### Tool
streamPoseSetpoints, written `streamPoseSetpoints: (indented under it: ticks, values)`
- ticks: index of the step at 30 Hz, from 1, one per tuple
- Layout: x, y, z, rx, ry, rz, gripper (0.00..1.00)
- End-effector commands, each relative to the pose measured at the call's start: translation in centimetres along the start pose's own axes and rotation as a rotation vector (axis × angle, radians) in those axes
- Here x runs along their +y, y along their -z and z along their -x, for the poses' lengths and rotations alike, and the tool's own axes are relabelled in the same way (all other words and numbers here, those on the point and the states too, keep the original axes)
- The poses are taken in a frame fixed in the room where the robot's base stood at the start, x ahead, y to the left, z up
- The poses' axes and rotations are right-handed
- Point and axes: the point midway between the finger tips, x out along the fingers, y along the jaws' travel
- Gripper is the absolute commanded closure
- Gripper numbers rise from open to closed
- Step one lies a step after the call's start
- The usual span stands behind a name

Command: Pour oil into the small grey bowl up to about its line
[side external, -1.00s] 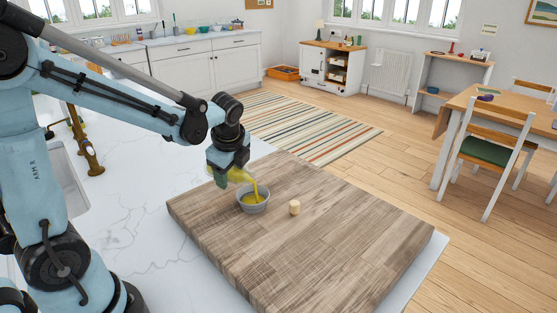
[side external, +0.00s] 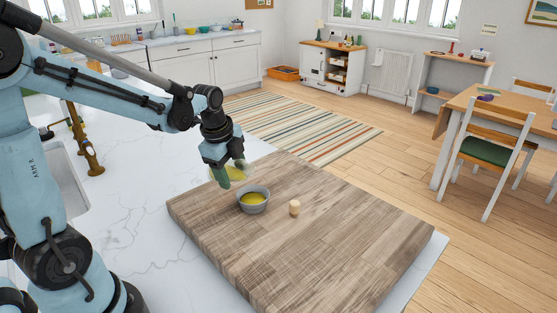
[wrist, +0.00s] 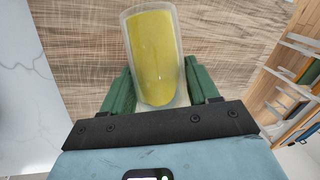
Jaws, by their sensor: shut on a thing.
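The small grey bowl (side external: 254,204) stands on the wooden board with yellow oil (side external: 254,198) in it; its line cannot be made out. My gripper (side external: 231,173) is just left of and above the bowl, shut on a clear container of yellow oil (side external: 229,175). In the wrist view the container (wrist: 153,58) sits between the green fingers of my gripper (wrist: 161,88), with much oil still inside. No stream runs from the container to the bowl. The bowl does not show in the wrist view.
The wooden board (side external: 320,235) lies on a white marble counter (side external: 130,225). A small cork-coloured stopper (side external: 294,207) stands on the board right of the bowl. The right and front of the board are bare. A brass tap (side external: 84,140) and sink are at the left.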

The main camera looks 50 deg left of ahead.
Motion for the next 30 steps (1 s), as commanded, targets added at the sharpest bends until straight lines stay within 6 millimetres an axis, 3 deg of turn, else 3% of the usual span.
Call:
streamPoseSetpoints:
  ticks: [11, 16, 22, 27, 30]
  values:
    - [-0.1, 0.0, 0.5, 0.097, -0.010, 0.027, 0.83]
    - [-0.3, 0.3, 1.0, 0.217, -0.022, 0.058, 0.83]
    - [0.0, 0.7, -0.1, 0.370, -0.037, 0.095, 0.83]
    - [-0.4, 0.8, 1.8, 0.505, -0.051, 0.129, 0.83]
    - [-0.3, 0.5, 1.2, 0.569, -0.057, 0.145, 0.83]
